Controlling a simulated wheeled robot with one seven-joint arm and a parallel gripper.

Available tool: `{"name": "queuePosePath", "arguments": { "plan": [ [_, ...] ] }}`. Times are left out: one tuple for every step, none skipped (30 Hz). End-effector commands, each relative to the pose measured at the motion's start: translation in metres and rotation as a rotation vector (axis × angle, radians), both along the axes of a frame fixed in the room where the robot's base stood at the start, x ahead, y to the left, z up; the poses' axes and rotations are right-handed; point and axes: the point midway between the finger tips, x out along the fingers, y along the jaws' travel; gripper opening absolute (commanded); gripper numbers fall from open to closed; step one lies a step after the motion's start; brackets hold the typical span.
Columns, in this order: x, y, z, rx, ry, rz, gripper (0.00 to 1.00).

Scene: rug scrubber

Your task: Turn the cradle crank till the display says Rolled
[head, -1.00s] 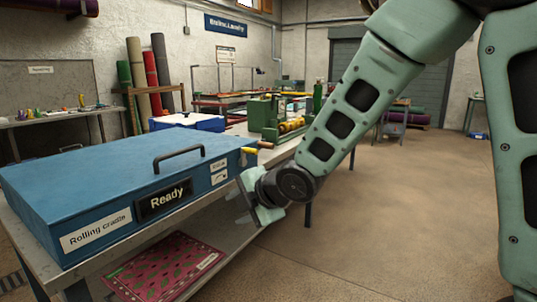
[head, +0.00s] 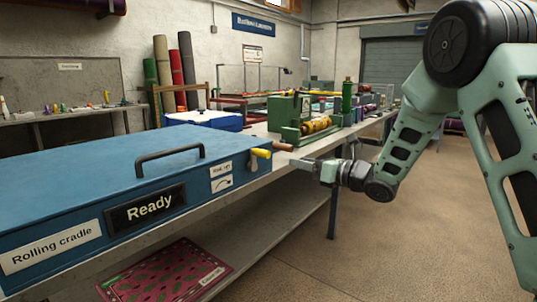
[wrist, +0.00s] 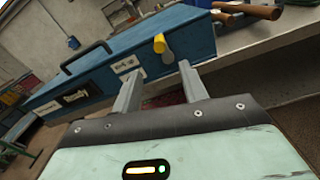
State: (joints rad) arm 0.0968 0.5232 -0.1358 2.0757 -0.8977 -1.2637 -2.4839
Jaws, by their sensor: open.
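The blue rolling cradle (head: 70,190) lies on a bench at the left, with a black carry-style handle on its lid. Its display (head: 147,208) reads "Ready". The crank (head: 262,153), with a yellow knob and a metal arm, is at the cradle's right front end; the wrist view shows its yellow knob (wrist: 159,43) beyond my fingertips. My gripper (head: 302,164) is open and empty, to the right of the crank and apart from it. In the wrist view my two fingers (wrist: 160,80) point toward the cradle's crank end.
A brown wooden handle (head: 284,146) sticks out near the crank. A green machine with yellow rollers (head: 317,125) stands farther along the bench. A red patterned rug (head: 170,275) lies on the lower shelf. The floor at right is open.

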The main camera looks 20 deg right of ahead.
Motion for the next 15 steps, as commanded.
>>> {"name": "queuePosePath", "arguments": {
  "plan": [
    [0.009, 0.008, 0.000, 0.001, 0.000, 0.004, 0.43],
    [0.014, 0.012, 0.001, 0.001, 0.001, 0.004, 0.43],
    [0.021, 0.017, 0.001, 0.001, 0.000, 0.003, 0.43],
    [0.026, 0.020, 0.001, 0.001, 0.000, 0.002, 0.43],
    [0.031, 0.024, 0.000, 0.002, 0.001, 0.003, 0.43],
    [0.038, 0.029, 0.001, 0.002, 0.001, 0.003, 0.43],
    [0.043, 0.033, 0.001, 0.002, 0.001, 0.002, 0.43],
    [0.048, 0.036, 0.001, 0.002, 0.001, 0.002, 0.43],
    [0.055, 0.042, 0.001, 0.002, 0.001, 0.002, 0.43],
    [0.060, 0.045, 0.001, 0.003, 0.001, 0.002, 0.43],
    [0.065, 0.048, 0.001, 0.002, 0.001, 0.003, 0.43],
    [0.071, 0.052, 0.001, 0.002, 0.001, 0.001, 0.43],
    [0.075, 0.055, 0.001, 0.002, 0.001, 0.001, 0.43],
    [0.079, 0.058, 0.001, 0.002, 0.000, 0.001, 0.43],
    [0.084, 0.062, 0.000, 0.003, 0.002, 0.001, 0.43]
  ]
}}
